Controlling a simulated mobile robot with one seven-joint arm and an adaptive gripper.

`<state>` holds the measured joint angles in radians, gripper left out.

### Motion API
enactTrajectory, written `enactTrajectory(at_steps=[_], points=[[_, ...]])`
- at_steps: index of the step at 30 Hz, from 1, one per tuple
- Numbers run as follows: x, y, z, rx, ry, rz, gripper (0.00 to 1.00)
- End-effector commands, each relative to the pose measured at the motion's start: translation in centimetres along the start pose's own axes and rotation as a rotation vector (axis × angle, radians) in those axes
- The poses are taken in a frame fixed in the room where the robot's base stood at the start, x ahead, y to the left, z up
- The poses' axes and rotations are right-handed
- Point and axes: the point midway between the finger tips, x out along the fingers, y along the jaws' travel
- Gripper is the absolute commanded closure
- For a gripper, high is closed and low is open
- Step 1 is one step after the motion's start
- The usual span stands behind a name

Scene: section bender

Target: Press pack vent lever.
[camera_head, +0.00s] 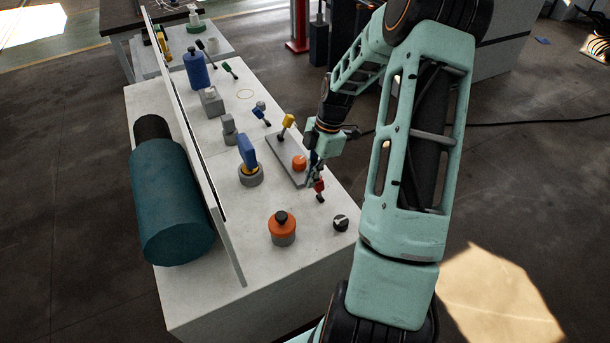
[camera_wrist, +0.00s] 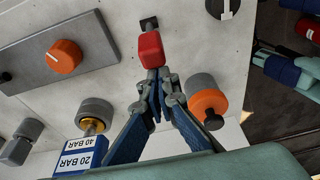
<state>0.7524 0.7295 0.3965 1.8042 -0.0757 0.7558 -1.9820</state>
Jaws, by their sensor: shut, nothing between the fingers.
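A small lever with a red grip (camera_head: 320,186) and a dark base stands on the pale bench top, near the bench's right edge. No label naming it can be read. In the wrist view the red grip (camera_wrist: 151,50) is just ahead of my fingertips, with its black base beyond. My gripper (camera_head: 314,178) is shut and empty; in the wrist view its fingertips (camera_wrist: 158,92) meet close below the red grip. I cannot tell whether they touch it. Other levers on the bench have yellow (camera_head: 287,120), blue (camera_head: 258,112) and green (camera_head: 227,67) grips.
An orange knob (camera_head: 299,163) on a grey plate, an orange-topped cylinder (camera_head: 283,226), a black-and-white dial (camera_head: 340,223) and a blue 20/40 BAR block (camera_wrist: 80,158) stand around the red lever. A thin upright panel (camera_head: 190,130) runs along the bench, with a teal cylinder (camera_head: 172,205) behind it.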

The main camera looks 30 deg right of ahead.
Motion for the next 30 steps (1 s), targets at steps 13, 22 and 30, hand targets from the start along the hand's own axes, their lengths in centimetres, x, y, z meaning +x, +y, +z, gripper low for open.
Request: enactTrajectory(at_steps=[13,22,30], points=[[-0.8,0.0,4.4,0.006,0.357,0.005,1.00],[-1.1,0.0,6.3,-0.001,0.515,0.000,1.00],[-1.2,0.0,7.2,0.001,0.511,0.000,1.00]])
